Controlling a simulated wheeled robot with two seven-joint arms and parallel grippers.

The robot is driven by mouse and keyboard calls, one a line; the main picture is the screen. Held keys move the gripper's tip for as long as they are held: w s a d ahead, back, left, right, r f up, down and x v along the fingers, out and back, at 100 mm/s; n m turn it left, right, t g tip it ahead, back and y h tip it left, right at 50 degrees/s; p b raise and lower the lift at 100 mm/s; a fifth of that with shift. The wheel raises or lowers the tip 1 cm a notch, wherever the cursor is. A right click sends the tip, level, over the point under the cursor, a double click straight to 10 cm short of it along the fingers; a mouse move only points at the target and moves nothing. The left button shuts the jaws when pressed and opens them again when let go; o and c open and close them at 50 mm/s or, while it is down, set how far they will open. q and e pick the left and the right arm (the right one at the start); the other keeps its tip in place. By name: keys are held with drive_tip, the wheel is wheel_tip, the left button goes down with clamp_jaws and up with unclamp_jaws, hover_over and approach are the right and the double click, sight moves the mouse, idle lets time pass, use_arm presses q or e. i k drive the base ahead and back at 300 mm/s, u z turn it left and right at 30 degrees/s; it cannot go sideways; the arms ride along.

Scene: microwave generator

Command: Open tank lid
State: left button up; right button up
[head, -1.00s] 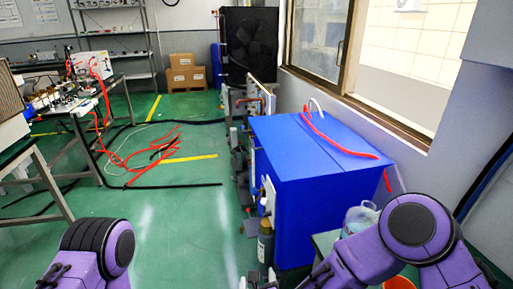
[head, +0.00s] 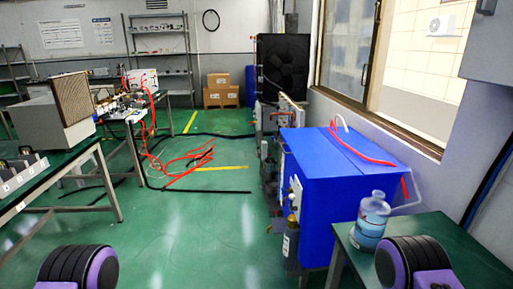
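A large blue tank (head: 318,190) stands right of centre in the head view, against the wall under the window. Its flat blue lid (head: 322,148) lies closed on top. Red hoses and a white hose loop cross the lid on its right side. Purple and black links of my two arms show at the lower left and lower right edges. Neither gripper's fingers show in the view. No gripper is seen near the lid.
A green table (head: 440,243) with a clear blue-labelled bottle (head: 371,220) stands right of the tank. Red hoses (head: 190,165) and black cables lie on the floor. A workbench (head: 55,180) stands at left.

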sight(318, 158)
drive_tip(key=u, duration=0.5)
drive_tip(key=i, duration=2.15)
drive_tip(key=z, duration=0.6)
